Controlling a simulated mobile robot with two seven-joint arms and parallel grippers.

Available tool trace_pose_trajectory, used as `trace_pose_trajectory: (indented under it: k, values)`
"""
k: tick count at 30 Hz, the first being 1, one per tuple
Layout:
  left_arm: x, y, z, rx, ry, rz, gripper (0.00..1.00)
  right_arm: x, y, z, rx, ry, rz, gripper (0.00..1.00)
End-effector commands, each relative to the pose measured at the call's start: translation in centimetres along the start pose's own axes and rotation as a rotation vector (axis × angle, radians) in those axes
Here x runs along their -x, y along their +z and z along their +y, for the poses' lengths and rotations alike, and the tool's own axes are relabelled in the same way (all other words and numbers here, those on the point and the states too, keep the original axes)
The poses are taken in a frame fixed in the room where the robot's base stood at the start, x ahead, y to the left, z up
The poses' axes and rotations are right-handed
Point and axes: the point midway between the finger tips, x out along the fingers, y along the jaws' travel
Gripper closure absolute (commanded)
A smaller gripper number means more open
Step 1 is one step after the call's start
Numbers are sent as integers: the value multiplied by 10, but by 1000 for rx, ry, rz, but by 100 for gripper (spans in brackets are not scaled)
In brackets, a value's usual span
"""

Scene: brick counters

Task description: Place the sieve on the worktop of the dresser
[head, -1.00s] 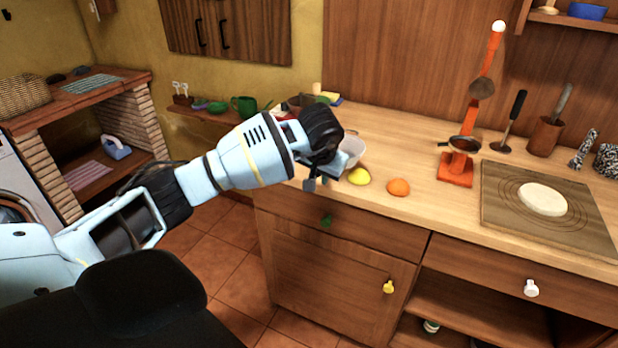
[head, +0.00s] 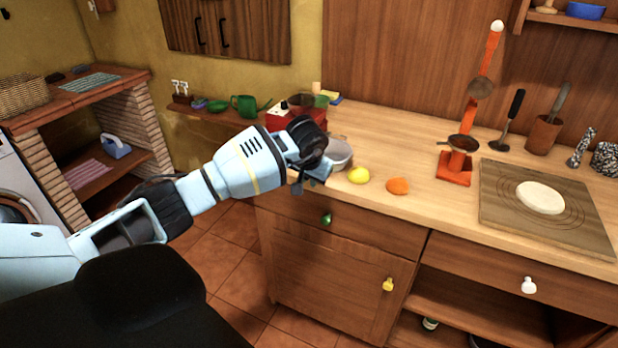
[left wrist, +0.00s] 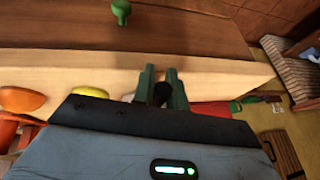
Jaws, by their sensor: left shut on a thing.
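The sieve (head: 341,152) shows as a pale grey bowl just behind my left gripper (head: 322,178) in the head view. The gripper is shut on its handle; a small dark piece shows between the two fingers (left wrist: 161,93) in the left wrist view. The gripper hides part of the sieve. The dresser's wooden worktop (head: 400,147) extends to the right, and the sieve appears at its left end. I cannot tell whether the sieve touches it. My right gripper is not in view.
A lemon (head: 358,175) and an orange (head: 398,186) lie near the worktop's front edge. An orange stand (head: 455,168) and a board with dough (head: 500,205) are farther right. A red box (head: 284,117) is behind the gripper. Bare worktop lies behind the fruit.

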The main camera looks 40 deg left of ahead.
Motion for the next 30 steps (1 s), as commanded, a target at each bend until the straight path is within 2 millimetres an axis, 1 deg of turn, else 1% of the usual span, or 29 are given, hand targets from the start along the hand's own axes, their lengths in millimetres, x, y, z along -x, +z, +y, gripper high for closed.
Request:
trace_pose_trajectory:
  k: [6, 7, 11, 12, 20, 23, 26, 30]
  values:
    - [-3, 1, 1, -1, 0, 0, 100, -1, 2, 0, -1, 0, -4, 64]
    - [-3, 1, 1, -1, 1, -1, 84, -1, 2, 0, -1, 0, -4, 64]
    - [-2, 1, 1, -1, 1, 0, 66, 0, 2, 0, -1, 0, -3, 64]
    - [-2, 1, 1, -1, 1, 0, 64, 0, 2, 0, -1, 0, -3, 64]
    - [-1, 1, 1, 0, 1, 0, 64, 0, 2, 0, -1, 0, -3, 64]
    - [4, -1, 0, 0, 0, 2, 64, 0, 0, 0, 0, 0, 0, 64]
    - [16, -2, 0, -1, 1, 4, 64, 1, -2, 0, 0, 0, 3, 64]
    - [43, -2, -1, -2, 0, 6, 64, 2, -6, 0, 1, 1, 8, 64]
